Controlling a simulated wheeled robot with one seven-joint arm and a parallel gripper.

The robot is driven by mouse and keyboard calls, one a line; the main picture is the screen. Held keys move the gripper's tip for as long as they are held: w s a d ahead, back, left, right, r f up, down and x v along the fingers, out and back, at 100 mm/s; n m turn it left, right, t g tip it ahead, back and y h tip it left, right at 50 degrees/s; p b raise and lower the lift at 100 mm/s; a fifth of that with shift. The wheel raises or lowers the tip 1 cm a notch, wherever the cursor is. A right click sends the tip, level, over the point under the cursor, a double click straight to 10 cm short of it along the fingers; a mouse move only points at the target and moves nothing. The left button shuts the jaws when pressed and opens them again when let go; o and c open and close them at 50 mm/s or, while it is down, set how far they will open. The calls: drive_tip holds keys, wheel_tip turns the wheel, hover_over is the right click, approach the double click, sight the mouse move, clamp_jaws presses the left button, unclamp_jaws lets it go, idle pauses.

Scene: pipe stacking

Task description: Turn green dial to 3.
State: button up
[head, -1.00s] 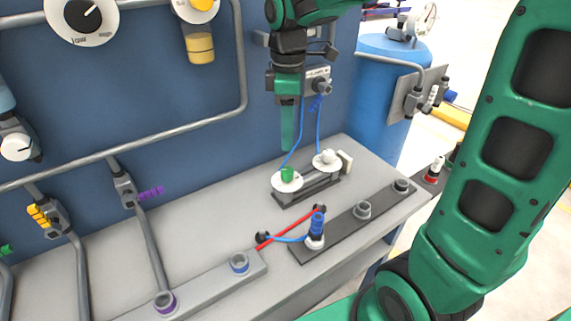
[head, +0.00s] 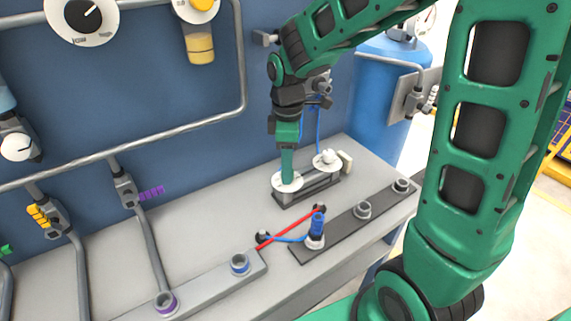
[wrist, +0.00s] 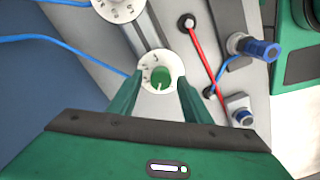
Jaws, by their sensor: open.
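The green dial (wrist: 160,79) is a green knob on a round white plate (wrist: 147,60) with dark markings. In the wrist view it sits between the two fingers of my gripper (wrist: 158,88), which are open on either side of it. I cannot tell whether a finger touches the knob, and the number it points to is too small to read. In the head view my gripper (head: 287,180) points down over the dial's white plate (head: 284,188), and its fingers hide the green knob.
A second dial (head: 327,159) with a white knob stands just right of it on the same dark base. A blue wall rises behind, with grey pipes (head: 125,140). A blue tank (head: 377,100) stands behind right.

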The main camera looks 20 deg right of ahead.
drive_tip(key=c, duration=1)
drive_tip(key=shift+c, duration=0.2)
drive_tip(key=m, duration=0.4)
drive_tip(key=shift+w+r+m, duration=0.1)
drive_tip(key=shift+m, duration=2.8)
drive_tip(key=shift+w, duration=0.1)
